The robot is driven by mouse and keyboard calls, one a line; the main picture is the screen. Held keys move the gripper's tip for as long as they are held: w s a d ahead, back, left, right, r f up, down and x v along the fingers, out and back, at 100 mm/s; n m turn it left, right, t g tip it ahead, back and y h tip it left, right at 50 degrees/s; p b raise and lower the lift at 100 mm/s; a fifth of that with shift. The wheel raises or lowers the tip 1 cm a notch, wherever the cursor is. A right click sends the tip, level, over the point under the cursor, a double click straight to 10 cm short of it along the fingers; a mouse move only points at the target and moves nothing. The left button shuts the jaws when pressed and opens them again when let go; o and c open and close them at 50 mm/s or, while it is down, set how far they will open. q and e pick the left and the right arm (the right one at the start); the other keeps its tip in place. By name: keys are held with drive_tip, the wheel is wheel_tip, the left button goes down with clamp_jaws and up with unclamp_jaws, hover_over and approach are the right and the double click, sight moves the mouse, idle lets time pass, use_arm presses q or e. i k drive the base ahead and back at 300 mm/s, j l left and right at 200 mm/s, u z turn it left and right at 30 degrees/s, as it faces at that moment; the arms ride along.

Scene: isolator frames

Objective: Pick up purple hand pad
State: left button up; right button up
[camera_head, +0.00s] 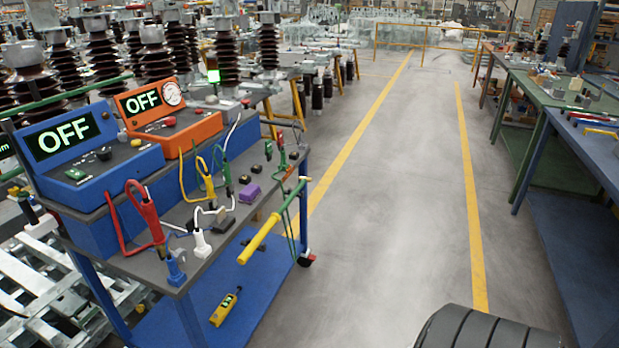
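A small purple block (249,192), which looks like the purple hand pad, lies on the dark grey top of a blue cart (154,268) at the left. It sits near the cart's right side, among cables and small parts. Nothing is holding the purple block.
On the cart stand a blue box (92,182) and an orange box (183,128), both reading OFF. Red, green and white clamps with cables crowd its top. A yellow handle (262,238) juts from its right side. The floor aisle (390,190) is open, with benches at the right.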

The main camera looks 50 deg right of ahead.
sight(251, 192)
drive_tip(key=z, duration=1.2)
drive_tip(key=u, duration=1.2)
drive_tip(key=i+l, duration=0.25)
drive_tip(key=l, duration=0.15)
drive_tip(key=i+l+z, duration=0.1)
drive_tip(key=l, duration=0.3)
drive_tip(key=i+l, duration=0.35)
